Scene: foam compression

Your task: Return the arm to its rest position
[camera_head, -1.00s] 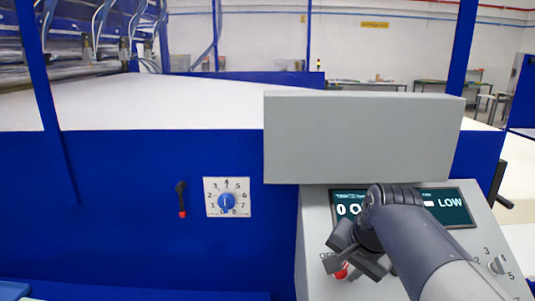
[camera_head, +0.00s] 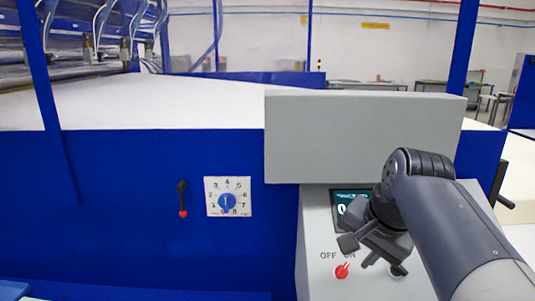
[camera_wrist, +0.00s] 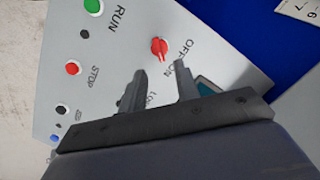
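My gripper (camera_head: 362,255) is in front of the sloped grey control panel (camera_head: 318,225), above and right of the red OFF/ON knob (camera_head: 342,271). In the wrist view my gripper (camera_wrist: 160,70) has its two fingers apart, with nothing between them. The red knob (camera_wrist: 159,47) lies just beyond the fingertips, clear of them. In the head view its handle tilts toward ON. My arm hides most of the dark display (camera_head: 345,202) and part of the panel's right side.
A grey box (camera_head: 365,137) overhangs the panel's top. Left on the blue machine wall are a numbered dial (camera_head: 227,202) and a red-tipped lever (camera_head: 182,200). The wrist view shows a green RUN button (camera_wrist: 94,6) and red STOP button (camera_wrist: 73,68).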

